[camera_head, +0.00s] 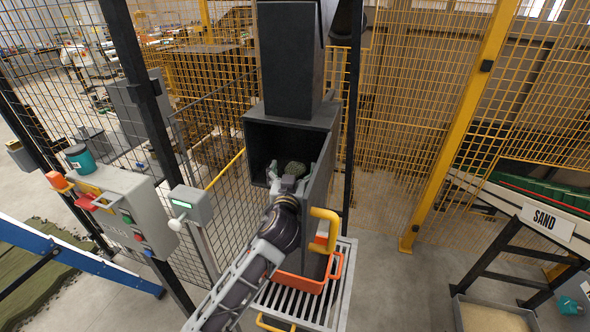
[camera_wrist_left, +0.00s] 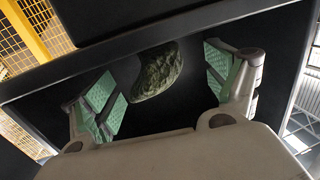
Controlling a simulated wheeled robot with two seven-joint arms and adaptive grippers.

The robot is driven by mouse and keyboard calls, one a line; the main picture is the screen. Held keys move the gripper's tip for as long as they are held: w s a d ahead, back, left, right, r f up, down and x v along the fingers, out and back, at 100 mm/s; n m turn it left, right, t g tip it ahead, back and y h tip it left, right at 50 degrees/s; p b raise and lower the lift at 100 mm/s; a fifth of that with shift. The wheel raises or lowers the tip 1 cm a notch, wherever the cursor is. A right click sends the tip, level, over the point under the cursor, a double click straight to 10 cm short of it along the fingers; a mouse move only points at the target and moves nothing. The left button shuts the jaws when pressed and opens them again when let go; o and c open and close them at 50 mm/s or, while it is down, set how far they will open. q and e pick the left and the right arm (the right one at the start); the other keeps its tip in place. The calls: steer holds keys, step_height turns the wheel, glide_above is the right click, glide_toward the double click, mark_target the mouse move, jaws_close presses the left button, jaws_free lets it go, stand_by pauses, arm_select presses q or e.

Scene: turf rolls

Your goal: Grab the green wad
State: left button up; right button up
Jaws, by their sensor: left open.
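The green wad (camera_head: 295,168) is a lumpy dark green ball inside the dark box-like opening of a tall black machine (camera_head: 290,60). In the left wrist view the wad (camera_wrist_left: 158,72) shows between and beyond the two fingers, apart from both. My left gripper (camera_head: 287,183) reaches into the opening, just in front of the wad. It also shows in the left wrist view (camera_wrist_left: 165,88), with its green-padded fingers spread wide and nothing between the pads. My right gripper is not in view.
The opening's walls (camera_head: 318,185) stand close around the gripper. An orange bin (camera_head: 300,283) sits on a slatted stand (camera_head: 335,300) below, near a yellow handle (camera_head: 325,225).

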arm_select(q)
steer(key=shift+w+d, duration=0.1)
steer(key=shift+w, duration=0.75)
steer(key=c, duration=1.4)
